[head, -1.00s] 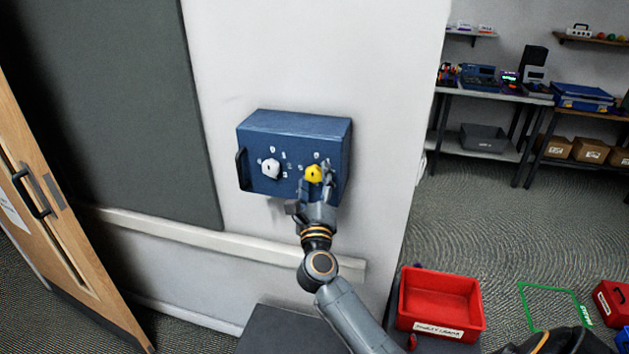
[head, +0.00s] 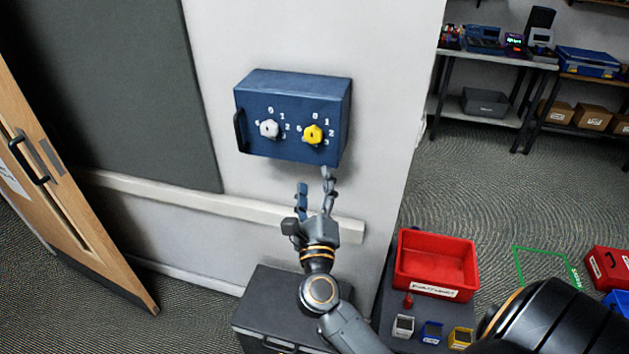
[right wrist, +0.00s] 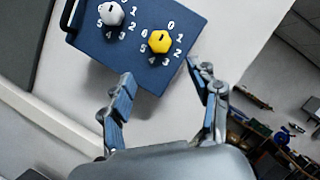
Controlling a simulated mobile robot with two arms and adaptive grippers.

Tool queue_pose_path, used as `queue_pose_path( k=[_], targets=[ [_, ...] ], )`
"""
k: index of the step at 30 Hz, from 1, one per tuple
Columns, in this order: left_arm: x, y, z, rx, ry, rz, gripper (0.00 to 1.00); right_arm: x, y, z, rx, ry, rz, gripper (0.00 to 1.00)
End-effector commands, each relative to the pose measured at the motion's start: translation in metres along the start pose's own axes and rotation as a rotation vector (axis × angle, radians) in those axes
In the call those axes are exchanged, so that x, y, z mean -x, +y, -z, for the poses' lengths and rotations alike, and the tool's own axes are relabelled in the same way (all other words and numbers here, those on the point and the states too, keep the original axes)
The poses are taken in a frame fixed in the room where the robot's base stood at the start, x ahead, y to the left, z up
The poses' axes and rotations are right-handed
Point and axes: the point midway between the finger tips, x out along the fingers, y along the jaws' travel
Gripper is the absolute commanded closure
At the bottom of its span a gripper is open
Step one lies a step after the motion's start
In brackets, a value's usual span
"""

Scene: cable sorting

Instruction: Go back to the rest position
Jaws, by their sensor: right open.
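My right gripper (head: 315,180) is open and empty in the head view, in front of the white wall, just below the blue box. Its two fingers also show spread in the right wrist view (right wrist: 160,72). The blue box (head: 290,88) on the wall has a white knob (head: 269,129) on the left and a yellow knob (head: 312,134) on the right, with digits around them. In the right wrist view the yellow knob (right wrist: 160,41) lies beyond the fingertips, apart from them. My left gripper is not in view.
A dark cabinet (head: 275,308) stands below the gripper. A red bin (head: 436,264) sits right of it, with small white, blue and yellow pieces in front. A wooden door (head: 70,215) stands at the left. Open carpet lies at the right, before shelves (head: 497,56).

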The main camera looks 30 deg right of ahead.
Motion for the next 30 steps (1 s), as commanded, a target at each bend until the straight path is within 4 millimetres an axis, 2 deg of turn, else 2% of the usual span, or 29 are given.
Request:
queue_pose_path(
  k=[10,13,14,17,20,21,24,26,27,30],
  targets=[
    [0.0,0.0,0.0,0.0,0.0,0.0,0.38,0.0,0.002,0.001,0.007,-0.002,-0.003,0.38],
    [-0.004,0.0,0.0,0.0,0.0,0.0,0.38,0.004,0.021,0.008,0.085,-0.02,-0.028,0.38],
    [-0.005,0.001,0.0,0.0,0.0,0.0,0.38,0.006,0.033,0.012,0.129,-0.032,-0.044,0.38],
    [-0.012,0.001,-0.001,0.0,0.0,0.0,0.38,0.021,0.085,0.03,0.345,-0.099,-0.123,0.38],
    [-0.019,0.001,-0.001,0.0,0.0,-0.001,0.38,0.048,0.15,0.058,0.601,-0.197,-0.236,0.38],
    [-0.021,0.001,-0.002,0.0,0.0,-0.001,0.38,0.062,0.175,0.071,0.698,-0.24,-0.285,0.38],
    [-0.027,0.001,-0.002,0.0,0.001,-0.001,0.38,0.1,0.231,0.106,0.921,-0.352,-0.408,0.38],
    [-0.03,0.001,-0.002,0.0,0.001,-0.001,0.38,0.125,0.262,0.129,1.041,-0.422,-0.485,0.38],
    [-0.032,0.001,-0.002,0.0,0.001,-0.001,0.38,0.144,0.28,0.146,1.117,-0.47,-0.537,0.38],
    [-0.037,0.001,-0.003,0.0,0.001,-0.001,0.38,0.193,0.32,0.19,1.293,-0.597,-0.668,0.38]
  ],
)
